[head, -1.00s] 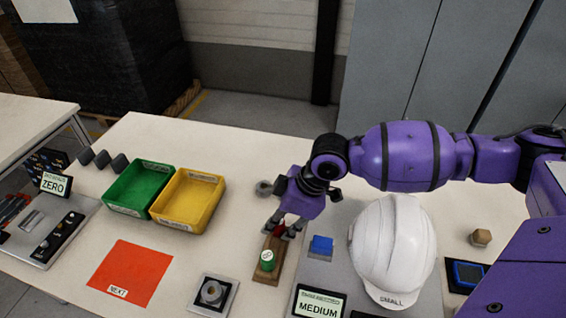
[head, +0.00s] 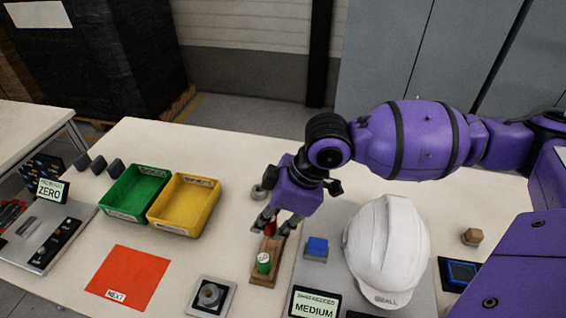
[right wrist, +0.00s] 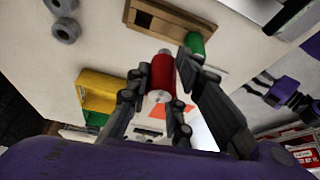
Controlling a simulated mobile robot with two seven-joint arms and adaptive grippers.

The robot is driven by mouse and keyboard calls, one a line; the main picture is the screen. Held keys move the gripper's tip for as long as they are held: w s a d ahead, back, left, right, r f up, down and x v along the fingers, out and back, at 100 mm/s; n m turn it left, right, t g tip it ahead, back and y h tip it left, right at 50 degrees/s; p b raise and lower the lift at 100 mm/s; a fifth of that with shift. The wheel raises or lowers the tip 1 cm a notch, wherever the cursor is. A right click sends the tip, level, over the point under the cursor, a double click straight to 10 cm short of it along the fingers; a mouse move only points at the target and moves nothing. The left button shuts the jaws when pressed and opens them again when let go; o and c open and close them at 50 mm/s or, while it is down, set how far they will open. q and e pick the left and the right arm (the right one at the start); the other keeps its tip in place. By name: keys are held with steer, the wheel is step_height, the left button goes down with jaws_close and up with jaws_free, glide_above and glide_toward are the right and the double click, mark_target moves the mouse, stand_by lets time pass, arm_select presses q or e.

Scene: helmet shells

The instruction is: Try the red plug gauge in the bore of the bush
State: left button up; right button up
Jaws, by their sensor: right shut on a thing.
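The red plug gauge (right wrist: 160,75) is between the fingers of my right gripper (right wrist: 154,98), which is shut on it. In the head view, my right gripper (head: 277,226) is over the wooden stand (head: 257,280), and only a little of the red gauge shows between the fingers. In the right wrist view, the gauge looks clear of the stand (right wrist: 205,27), which has an empty dark hole. A green gauge (head: 263,262) stands in the stand's near end. A round metal bush (head: 209,294) with its bore upward sits on a square plate at the front.
Grey rings (head: 259,193) lie behind my right gripper. A white helmet shell (head: 385,245) and a blue block (head: 317,247) stand to the right. Green (head: 135,192) and yellow (head: 184,203) bins and a red mat (head: 128,275) lie to the left.

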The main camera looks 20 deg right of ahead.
steer(key=s+a+r, duration=0.4)
steer(key=s+a, duration=0.1)
steer(key=s, duration=0.4)
steer(key=shift+r+p, duration=0.35)
steer(key=shift+r, duration=0.05)
steer(key=shift+s+d+f, duration=0.1)
steer(key=shift+s, duration=0.05)
